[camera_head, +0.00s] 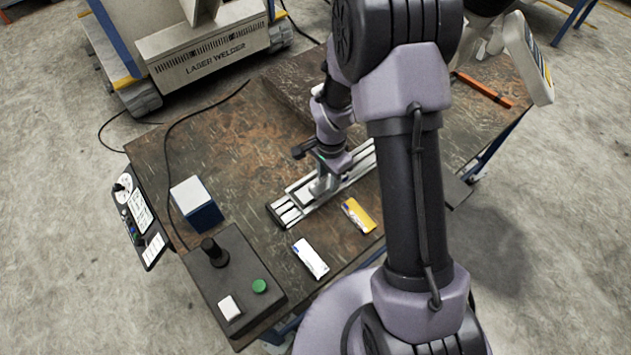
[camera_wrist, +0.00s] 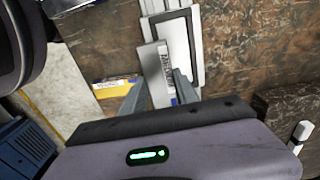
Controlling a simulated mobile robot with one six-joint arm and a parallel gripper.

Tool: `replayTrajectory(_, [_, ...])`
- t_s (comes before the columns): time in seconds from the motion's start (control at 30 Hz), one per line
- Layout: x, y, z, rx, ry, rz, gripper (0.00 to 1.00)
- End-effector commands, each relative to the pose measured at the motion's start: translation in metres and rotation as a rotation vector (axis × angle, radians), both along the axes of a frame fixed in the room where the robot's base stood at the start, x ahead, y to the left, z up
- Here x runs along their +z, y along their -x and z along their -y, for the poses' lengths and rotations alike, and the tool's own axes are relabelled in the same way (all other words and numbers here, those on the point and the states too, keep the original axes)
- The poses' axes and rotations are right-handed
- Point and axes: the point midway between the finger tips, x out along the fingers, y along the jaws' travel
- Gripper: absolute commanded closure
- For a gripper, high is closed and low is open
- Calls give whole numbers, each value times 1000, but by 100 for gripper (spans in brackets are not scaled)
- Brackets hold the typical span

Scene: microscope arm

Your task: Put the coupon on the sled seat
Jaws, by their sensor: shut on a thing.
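My gripper (camera_wrist: 161,80) is shut on the coupon, a narrow grey plate (camera_wrist: 150,62) between its two fingers in the wrist view. A white label strip with dark print shows along the coupon's right side; I cannot tell whether it belongs to the coupon. The sled seat, a pale plate with a dark border (camera_wrist: 184,45), lies under and right of the coupon. I cannot tell whether the coupon touches it. In the head view my gripper (camera_head: 320,184) is over the silver rail (camera_head: 290,210), and the coupon cannot be made out.
A yellow-and-white card (camera_head: 358,215) and a white card (camera_head: 310,258) lie in front of the rail. A blue-and-white box (camera_head: 196,204) and a black joystick box (camera_head: 235,285) stand to the left. An orange bar (camera_head: 485,89) lies at the back right.

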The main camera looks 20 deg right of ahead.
Motion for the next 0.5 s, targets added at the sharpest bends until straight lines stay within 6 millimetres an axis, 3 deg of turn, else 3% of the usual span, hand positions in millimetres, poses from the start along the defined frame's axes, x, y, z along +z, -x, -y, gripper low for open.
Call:
replayTrajectory(0.1, [-4,-19,-19,2,0,1,100])
replayTrajectory(0.2, [-4,-27,-26,0,0,0,100])
replayTrajectory(0.4, [-37,-27,-28,-1,0,-2,100])
replayTrajectory(0.5, [-40,-28,-27,0,0,0,100])
